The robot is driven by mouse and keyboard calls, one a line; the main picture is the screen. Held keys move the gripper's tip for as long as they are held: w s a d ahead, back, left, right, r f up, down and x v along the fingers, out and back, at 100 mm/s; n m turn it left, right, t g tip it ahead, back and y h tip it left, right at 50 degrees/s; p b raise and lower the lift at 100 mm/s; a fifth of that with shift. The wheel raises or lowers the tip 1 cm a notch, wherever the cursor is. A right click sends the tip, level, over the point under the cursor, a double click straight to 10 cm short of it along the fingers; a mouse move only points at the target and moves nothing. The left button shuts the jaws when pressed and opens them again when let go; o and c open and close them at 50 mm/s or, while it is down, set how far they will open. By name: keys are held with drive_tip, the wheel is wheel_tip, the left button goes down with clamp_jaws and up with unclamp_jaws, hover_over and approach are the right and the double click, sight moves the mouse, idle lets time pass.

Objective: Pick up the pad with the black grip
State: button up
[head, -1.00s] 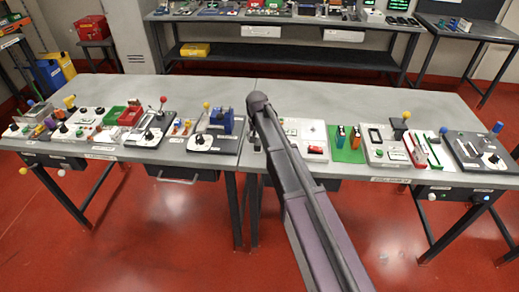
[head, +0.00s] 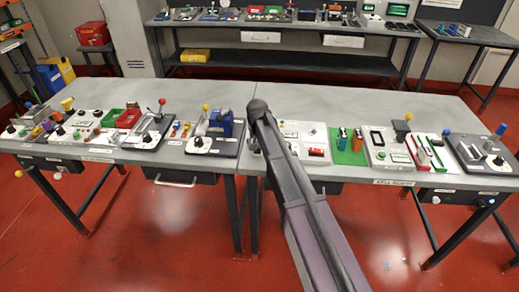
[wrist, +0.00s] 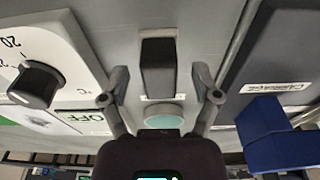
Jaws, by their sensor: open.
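A dark block, which looks like the black grip (wrist: 158,68), shows in the middle of the wrist view. A small white label lies just below it, and a pale green disc (wrist: 164,115) shows lower. I cannot tell whether that disc belongs to the pad. My gripper (wrist: 160,73) is open, with one finger on each side of the grip in the picture and a visible gap on both sides. How far the fingertips are above or beyond it is unclear. In the head view my arm hides the gripper and the grip.
In the wrist view, a white dial panel (wrist: 60,37) with a black knob is at left and a blue block (wrist: 272,138) at right. In the head view, a green mat (head: 346,146) and several panels crowd the table's front. The table's rear strip (head: 340,98) is clear.

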clamp_jaws()
drive_tip(key=shift+r, duration=0.15)
wheel_tip(320, 180, up, 3)
drive_tip(key=p, duration=0.3)
drive_tip(key=shift+r+p, duration=0.2)
drive_tip(key=shift+p, duration=0.15)
drive_tip(key=s+d, duration=0.3)
drive_tip(key=s, duration=0.4)
drive_tip(key=s+d+r+p, duration=0.1)
drive_tip(key=s+d, duration=0.3)
drive_tip(key=s, duration=0.3)
drive_tip(key=shift+s+r, duration=0.15)
drive_tip(key=shift+s, duration=0.1)
